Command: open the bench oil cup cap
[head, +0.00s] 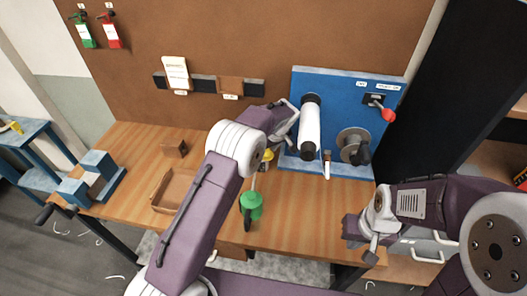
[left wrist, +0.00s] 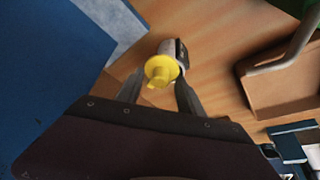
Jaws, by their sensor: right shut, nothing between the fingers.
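The oil cup has a yellow cap (left wrist: 160,70) and a pale body (left wrist: 170,48); in the left wrist view it stands at the top middle. In the head view the yellow cap (head: 268,155) shows at the back of the bench, beside my left forearm and partly hidden by it. My left gripper (left wrist: 159,84) is open, with one finger on each side of the cap; I cannot tell whether they touch it. My right gripper (head: 362,238) is shut and empty near the bench's front right edge.
A green can (head: 251,207) stands on the wooden bench (head: 300,215) in front of the cup. A blue panel (head: 335,95) with a white roller (head: 309,128), crank (head: 354,148) and red-knobbed lever (head: 386,113) stands behind right. A wooden tray (head: 163,190) lies left.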

